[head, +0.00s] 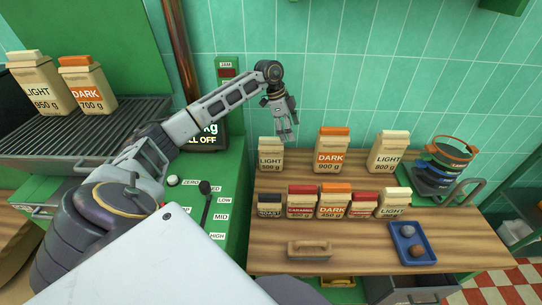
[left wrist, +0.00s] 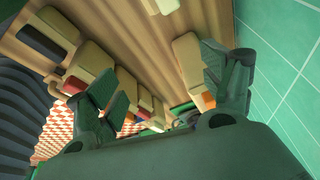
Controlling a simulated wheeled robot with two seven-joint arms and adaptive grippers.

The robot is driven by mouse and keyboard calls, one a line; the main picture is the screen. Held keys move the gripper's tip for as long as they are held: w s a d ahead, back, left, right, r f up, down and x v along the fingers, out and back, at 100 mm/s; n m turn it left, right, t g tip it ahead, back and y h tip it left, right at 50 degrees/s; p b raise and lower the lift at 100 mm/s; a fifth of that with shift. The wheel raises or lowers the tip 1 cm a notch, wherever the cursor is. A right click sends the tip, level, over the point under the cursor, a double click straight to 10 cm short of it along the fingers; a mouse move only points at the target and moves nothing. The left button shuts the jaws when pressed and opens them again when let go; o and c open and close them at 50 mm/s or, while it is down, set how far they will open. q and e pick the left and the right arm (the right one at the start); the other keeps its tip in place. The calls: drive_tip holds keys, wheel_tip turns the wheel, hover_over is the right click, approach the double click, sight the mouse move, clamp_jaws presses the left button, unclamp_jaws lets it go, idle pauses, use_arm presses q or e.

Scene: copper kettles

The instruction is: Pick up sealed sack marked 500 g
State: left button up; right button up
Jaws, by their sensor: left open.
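A cream sack labelled LIGHT (head: 271,152) stands upright at the left end of the back row on the wooden counter; its small print seems to read 500 g. Its cream top looks folded shut. My left gripper (head: 287,133) hangs open and empty above and slightly right of this sack, apart from it, before the tiled wall. In the left wrist view my open fingers (left wrist: 170,90) have several sacks beyond them; I cannot tell which is the 500 g one. My right gripper is not in view.
The back row also holds a DARK 900 g sack (head: 331,151) and a LIGHT 800 g sack (head: 388,152). Several smaller sacks stand in front, including DARK 450 g (head: 333,203). A blue tray (head: 412,245) and wooden block (head: 309,251) lie nearer. A green machine (head: 225,190) borders the left.

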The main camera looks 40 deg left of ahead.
sight(271, 138)
use_arm(q)
drive_tip(key=a+n, duration=0.1)
drive_tip(key=a, duration=0.2)
drive_tip(key=s+a+r+g+y, duration=0.1)
drive_tip(key=a, duration=0.1)
drive_tip(key=s+a+r+n+y, duration=0.1)
drive_tip(key=a, duration=0.2)
drive_tip(key=shift+s+a+n, duration=0.1)
drive_tip(key=shift+a+n, duration=0.2)
drive_tip(key=shift+a, duration=0.05)
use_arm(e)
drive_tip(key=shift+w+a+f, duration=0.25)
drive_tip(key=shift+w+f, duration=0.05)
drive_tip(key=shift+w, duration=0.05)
